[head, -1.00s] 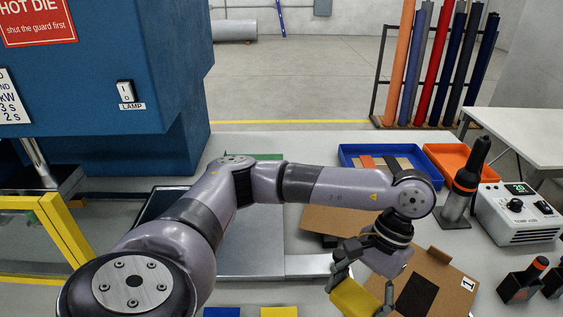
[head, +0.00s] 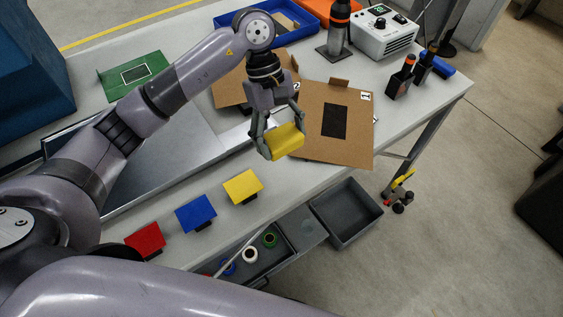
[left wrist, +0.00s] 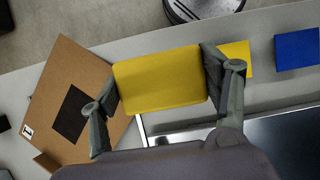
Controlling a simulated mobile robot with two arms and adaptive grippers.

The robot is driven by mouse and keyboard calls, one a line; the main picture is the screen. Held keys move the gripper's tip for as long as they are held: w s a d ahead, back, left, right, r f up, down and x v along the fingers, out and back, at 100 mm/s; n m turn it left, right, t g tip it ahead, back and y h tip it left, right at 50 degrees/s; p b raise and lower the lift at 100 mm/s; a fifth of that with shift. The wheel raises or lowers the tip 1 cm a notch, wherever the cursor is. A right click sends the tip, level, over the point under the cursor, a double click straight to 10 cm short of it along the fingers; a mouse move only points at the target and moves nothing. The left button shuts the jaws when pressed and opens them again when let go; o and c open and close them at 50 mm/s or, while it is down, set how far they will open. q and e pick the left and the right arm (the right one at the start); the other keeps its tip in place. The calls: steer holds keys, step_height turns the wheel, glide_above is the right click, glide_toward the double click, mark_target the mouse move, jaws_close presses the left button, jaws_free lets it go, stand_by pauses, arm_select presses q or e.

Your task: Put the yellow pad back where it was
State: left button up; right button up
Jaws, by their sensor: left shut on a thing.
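The yellow pad (head: 287,144) is a thick block held between the fingers of my left gripper (head: 281,136). In the left wrist view the pad (left wrist: 158,78) spans between both fingers. The pad appears above the front of the bench, just left of the cardboard sheet (head: 352,135) marked 1, which has a black rectangle. Below it along the bench's front edge are a yellow square (head: 243,186), a blue square (head: 196,213) and a red square (head: 145,241), each on a small dark foot. My right gripper is out of view.
A metal plate (head: 165,160) lies left of the gripper, with a green card (head: 134,75) behind. A second cardboard sheet (head: 230,92) lies behind the gripper. A grey open drawer (head: 346,213) and tape rolls sit below the front edge. Soldering gear stands at the back right.

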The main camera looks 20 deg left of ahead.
arm_select(q)
steer(key=p, duration=0.2)
glide_above(285, 178)
steer(key=a, duration=0.1)
steer(key=f, duration=0.7)
steer(key=shift+w, duration=0.4)
steer(key=shift+f, duration=0.35)
step_height(285, 178, down, 4)
steer(key=shift+f+p, duration=0.1)
steer(key=shift+p, duration=0.4)
steer(key=shift+f, duration=0.1)
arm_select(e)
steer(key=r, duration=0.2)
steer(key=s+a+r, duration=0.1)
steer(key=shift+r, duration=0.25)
arm_select(q)
steer(key=shift+a+f+b, duration=0.1)
steer(key=shift+f+b, duration=0.1)
steer(key=shift+b, duration=0.1)
steer(key=o, duration=0.7)
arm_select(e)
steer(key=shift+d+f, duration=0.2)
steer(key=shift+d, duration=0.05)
arm_select(q)
steer(key=shift+r, duration=0.15)
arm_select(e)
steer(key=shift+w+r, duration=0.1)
